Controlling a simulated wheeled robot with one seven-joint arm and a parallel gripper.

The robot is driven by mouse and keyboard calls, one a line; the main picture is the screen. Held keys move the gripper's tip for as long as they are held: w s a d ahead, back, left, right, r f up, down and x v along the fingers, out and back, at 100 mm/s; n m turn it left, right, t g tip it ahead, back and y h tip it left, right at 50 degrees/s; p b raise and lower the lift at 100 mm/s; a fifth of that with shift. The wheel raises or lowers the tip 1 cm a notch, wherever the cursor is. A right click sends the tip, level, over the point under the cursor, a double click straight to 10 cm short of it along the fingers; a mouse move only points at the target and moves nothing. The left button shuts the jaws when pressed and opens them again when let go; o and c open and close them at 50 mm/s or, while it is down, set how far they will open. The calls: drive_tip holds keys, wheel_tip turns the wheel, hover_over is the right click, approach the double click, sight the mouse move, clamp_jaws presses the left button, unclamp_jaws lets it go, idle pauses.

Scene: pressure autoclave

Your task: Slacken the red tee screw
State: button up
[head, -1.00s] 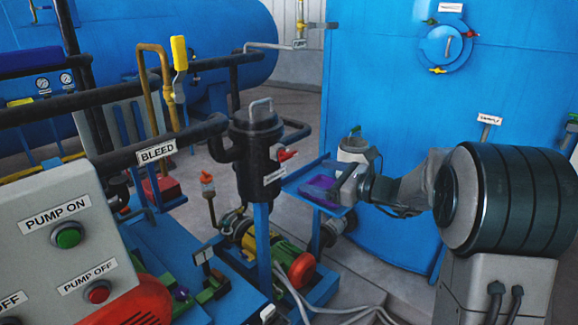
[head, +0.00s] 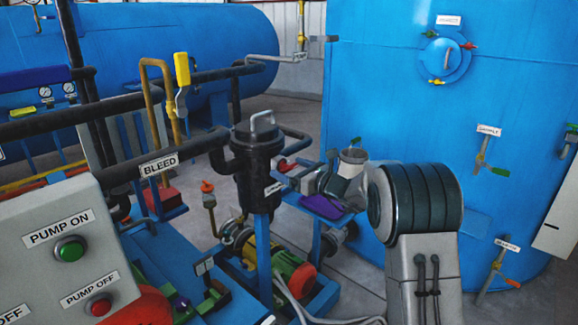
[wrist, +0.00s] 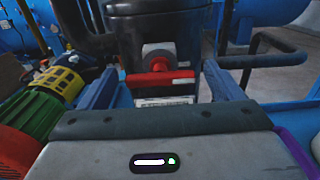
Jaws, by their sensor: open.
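The red tee screw (wrist: 160,79) shows in the wrist view as a crossbar lying level, with a round red hub in a grey block on the side of the black pot (wrist: 155,22). In the head view only a bit of red (head: 284,165) shows at the right of the black pot (head: 258,165). My gripper (wrist: 160,68) faces the screw, its blue fingers spread to either side in the wrist view. The crossbar lies between them in the picture, with nothing held. I cannot tell whether the fingers reach it.
A blue shelf with a purple item (head: 325,206) and a white canister (head: 352,160) are close to my wrist. A green and yellow pump (wrist: 50,95) sits low left in the wrist view. A black pipe (wrist: 265,60) runs at right. The blue tank (head: 400,110) stands behind.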

drive_tip(key=shift+w+a, duration=0.4)
drive_tip(key=shift+a, duration=0.05)
drive_tip(key=c, duration=1)
drive_tip(key=shift+b, duration=0.35)
